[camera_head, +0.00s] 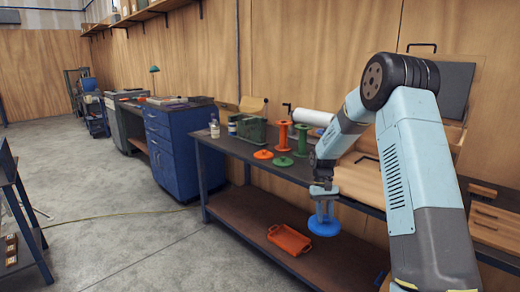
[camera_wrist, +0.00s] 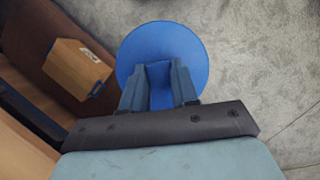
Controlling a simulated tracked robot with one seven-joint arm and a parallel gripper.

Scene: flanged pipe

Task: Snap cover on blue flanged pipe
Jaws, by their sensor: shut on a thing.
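My gripper (camera_head: 323,214) hangs in front of the workbench, pointing down. It is shut on the raised middle part of a blue disc, which looks like the blue cover (camera_head: 324,228). The disc hangs level, in the air, clear of the bench. In the wrist view, the cover (camera_wrist: 190,50) fills the space beyond the fingers (camera_wrist: 160,88), which press on a blue block in its middle. The blue flanged pipe cannot be made out clearly; a small blue patch (camera_head: 318,132) shows beside my arm on the bench, partly hidden.
On the bench stand an orange flanged pipe (camera_head: 283,136) and a green one (camera_head: 302,140). An orange disc (camera_head: 263,154) and a green disc (camera_head: 283,161) lie before them. An orange tray (camera_head: 290,240) sits on the lower shelf (camera_head: 240,222). The floor (camera_head: 130,240) left is open.

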